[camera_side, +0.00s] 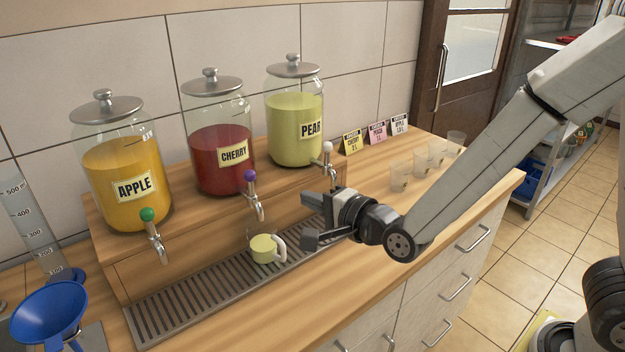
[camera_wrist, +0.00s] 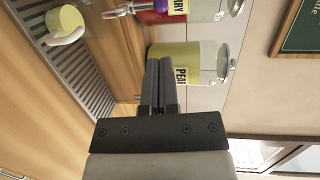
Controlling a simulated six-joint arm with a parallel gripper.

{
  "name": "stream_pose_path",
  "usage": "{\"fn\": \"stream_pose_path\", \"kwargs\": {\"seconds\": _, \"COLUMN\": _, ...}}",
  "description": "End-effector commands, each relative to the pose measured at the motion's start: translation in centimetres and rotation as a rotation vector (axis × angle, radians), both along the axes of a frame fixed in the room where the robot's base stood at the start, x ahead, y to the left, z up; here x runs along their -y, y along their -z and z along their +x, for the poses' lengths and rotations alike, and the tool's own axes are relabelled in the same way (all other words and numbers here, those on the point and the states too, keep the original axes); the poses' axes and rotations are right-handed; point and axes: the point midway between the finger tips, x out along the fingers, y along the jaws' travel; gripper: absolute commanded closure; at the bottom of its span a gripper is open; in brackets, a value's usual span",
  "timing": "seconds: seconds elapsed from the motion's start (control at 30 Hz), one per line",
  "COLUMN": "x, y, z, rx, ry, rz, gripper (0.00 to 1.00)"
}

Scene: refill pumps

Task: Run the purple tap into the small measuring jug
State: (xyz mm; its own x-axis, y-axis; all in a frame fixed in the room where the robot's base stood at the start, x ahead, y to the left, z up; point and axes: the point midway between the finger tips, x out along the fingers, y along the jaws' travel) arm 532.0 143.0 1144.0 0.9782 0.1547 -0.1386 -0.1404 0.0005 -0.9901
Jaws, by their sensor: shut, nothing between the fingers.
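The purple tap (camera_side: 250,177) is on the middle dispenser, the red CHERRY jar (camera_side: 222,160); its spout points down and I see no clear stream. A small jug (camera_side: 264,249) with a white handle stands upright on the drip tray (camera_side: 190,299), roughly below that spout. Its inside looks pale yellow-green; I cannot tell whether this is liquid. The jug also shows in the wrist view (camera_wrist: 66,22). My gripper (camera_side: 308,199) is shut and empty, to the right of the purple tap and jug, near the white tap (camera_side: 328,148). Its closed fingers show in the wrist view (camera_wrist: 161,63).
A yellow APPLE jar (camera_side: 126,168) with a green tap (camera_side: 149,216) stands left, a PEAR jar (camera_side: 294,127) right. Several clear cups (camera_side: 399,177) and small label cards (camera_side: 376,133) are at the right. A blue funnel (camera_side: 48,311) and a cylinder (camera_side: 30,221) are far left.

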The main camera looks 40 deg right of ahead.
Motion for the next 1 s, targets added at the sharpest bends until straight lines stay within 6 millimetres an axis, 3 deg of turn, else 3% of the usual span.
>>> {"fn": "stream_pose_path", "kwargs": {"seconds": 1.0, "x": -1.7, "y": 1.6, "z": 11.1, "rx": -0.001, "ry": 0.000, "rz": -0.001, "gripper": 1.00}}
